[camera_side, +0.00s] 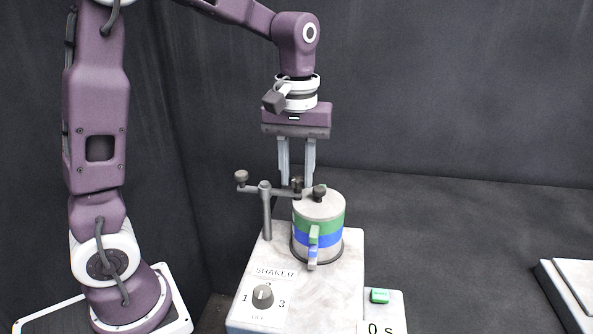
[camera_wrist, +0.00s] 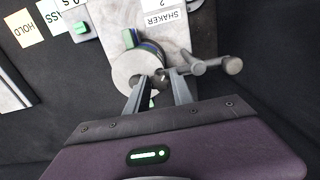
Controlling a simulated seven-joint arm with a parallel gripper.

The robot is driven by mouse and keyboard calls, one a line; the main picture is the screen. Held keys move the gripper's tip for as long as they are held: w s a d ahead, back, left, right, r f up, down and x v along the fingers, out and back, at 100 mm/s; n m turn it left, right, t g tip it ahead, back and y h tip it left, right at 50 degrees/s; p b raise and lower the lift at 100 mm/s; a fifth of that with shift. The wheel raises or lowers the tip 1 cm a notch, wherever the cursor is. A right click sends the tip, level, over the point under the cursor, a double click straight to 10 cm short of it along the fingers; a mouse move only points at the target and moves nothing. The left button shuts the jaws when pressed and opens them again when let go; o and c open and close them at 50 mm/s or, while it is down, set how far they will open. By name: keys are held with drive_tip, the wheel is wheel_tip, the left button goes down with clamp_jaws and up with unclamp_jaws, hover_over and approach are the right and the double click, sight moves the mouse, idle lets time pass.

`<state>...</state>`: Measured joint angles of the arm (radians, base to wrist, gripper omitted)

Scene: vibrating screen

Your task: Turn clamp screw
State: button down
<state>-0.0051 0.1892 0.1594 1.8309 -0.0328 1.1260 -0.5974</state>
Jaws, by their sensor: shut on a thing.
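The sieve stack (camera_side: 318,228), with a grey lid and green and blue bands, stands upright on the shaker (camera_side: 350,275). A grey clamp post (camera_side: 266,222) rises beside it, with a crossbar reaching over the lid. The dark clamp screw (camera_side: 297,184) stands near the bar's right end. My gripper (camera_side: 296,182) points straight down above the lid's back edge, its fingers closed on the screw. In the wrist view my gripper (camera_wrist: 160,78) has its fingertips either side of the screw, which is mostly hidden. The lid (camera_wrist: 128,70) shows just beyond.
The shaker's front has a dial (camera_side: 263,295). A green button (camera_side: 380,295) and "0 s" display (camera_side: 380,329) sit right.

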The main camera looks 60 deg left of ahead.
sight(298, 178)
drive_tip(key=shift+w+d+r+n, duration=0.1)
drive_tip(key=shift+n, duration=0.9)
drive_tip(key=c, duration=1.1)
unclamp_jaws()
wheel_tip(298, 178, up, 7)
